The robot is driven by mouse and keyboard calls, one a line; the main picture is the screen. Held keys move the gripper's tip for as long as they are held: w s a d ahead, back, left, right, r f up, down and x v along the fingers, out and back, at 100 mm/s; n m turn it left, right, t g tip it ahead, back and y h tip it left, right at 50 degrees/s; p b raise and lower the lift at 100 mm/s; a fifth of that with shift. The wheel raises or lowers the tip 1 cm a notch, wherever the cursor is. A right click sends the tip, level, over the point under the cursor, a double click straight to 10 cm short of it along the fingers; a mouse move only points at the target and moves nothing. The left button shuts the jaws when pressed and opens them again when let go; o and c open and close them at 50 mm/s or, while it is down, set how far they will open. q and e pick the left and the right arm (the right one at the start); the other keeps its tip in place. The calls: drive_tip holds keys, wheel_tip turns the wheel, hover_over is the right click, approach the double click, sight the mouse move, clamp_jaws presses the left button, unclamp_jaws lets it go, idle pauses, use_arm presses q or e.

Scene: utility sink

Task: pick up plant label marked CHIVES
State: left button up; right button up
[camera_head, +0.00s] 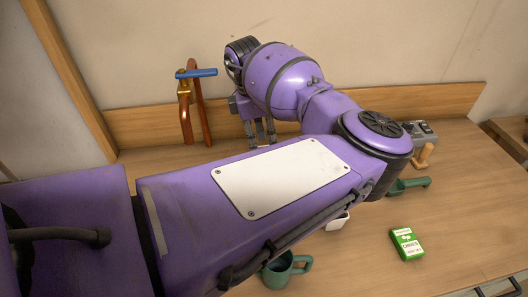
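My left gripper (260,140) points down near the back of the wooden counter, in front of the back ledge. Its dark fingers are small and partly covered by my purple forearm, so I cannot tell how far apart they are or whether anything is between them. A small green packet with a white panel (406,244) lies on the counter at the lower right, well away from the gripper. Its print is too small to read surely. I cannot make out a plant label marked CHIVES; my arm hides much of the counter. My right gripper is not in view.
Copper pipes (186,115) with a blue-handled valve stand at the back left. A green mug (285,272) and a white object (338,221) are partly behind my arm. A green scoop (410,185) and a grey device (421,131) are at right. The right counter has free room.

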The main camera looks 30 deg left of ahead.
use_arm(q)
drive_tip(key=f, duration=0.2)
drive_tip(key=w+f, duration=0.1)
drive_tip(key=f, duration=0.1)
drive_tip(key=shift+d+f, duration=0.2)
drive_tip(key=shift+f, duration=0.15)
clamp_jaws()
